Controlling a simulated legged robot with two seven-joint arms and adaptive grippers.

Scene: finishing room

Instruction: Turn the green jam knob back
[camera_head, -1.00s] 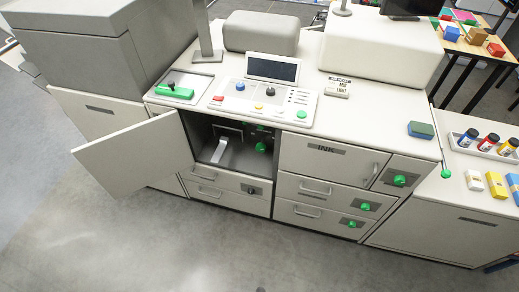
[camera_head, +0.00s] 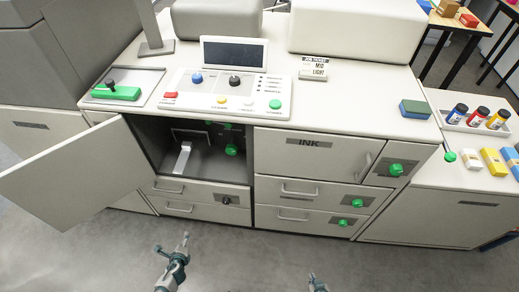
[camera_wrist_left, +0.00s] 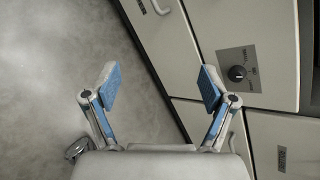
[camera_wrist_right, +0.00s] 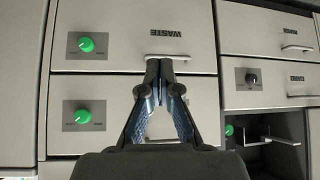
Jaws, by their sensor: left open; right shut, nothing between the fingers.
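A green knob (camera_head: 232,150) sits inside the open compartment left of the INK door. My right gripper (camera_head: 314,278) is at the bottom edge of the head view. In the right wrist view its fingers (camera_wrist_right: 165,78) are shut, empty, in front of the drawer fronts.
The open door (camera_head: 65,172) juts out at left. Other green knobs sit on the INK side (camera_head: 396,169) and the drawers below (camera_head: 357,203). A black knob (camera_head: 226,200) is on a lower drawer. A silver lever (camera_head: 184,157) stands in the compartment. The floor in front is clear.

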